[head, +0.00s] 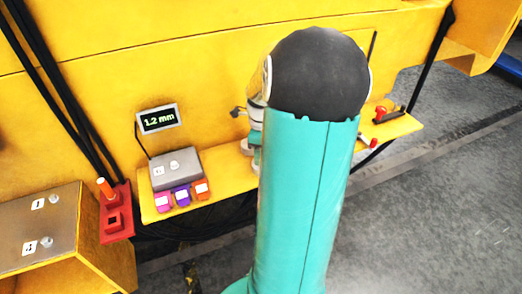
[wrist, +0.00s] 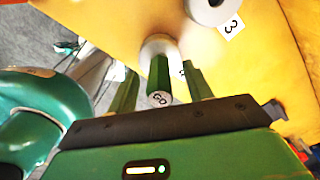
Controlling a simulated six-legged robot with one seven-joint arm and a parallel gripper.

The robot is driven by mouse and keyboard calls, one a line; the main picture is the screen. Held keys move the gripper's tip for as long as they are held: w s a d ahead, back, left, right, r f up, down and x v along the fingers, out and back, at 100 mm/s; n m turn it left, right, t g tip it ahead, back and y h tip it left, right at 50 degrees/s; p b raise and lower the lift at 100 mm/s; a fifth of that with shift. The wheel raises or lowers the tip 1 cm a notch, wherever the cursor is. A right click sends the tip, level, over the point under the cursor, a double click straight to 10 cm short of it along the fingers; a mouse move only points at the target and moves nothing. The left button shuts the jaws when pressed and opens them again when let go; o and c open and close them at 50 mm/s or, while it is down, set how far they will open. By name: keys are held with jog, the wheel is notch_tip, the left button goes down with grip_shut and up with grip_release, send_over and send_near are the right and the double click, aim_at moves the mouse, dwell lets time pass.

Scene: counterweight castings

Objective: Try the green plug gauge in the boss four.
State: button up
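In the wrist view the green plug gauge (wrist: 159,76) has its end marked GO facing me. Its far end meets a pale round boss (wrist: 160,43) on a yellow surface; how deep it sits cannot be told. The tag beside this boss is mostly hidden, so its number is unreadable. My gripper (wrist: 162,69) has one finger on each side of the gauge, with visible gaps between fingers and gauge. In the head view my arm hides the gripper, gauge and this boss.
Another boss (wrist: 207,10) stands close by with a tag marked 3. In the head view, a red holder (head: 115,222) carries an orange-topped piece (head: 105,187). A display (head: 158,119) reads 1.2 mm above a grey box (head: 176,169). Small coloured blocks (head: 181,195) line the yellow shelf.

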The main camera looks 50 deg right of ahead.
notch_tip(320, 180, up, 26)
dwell(1.4)
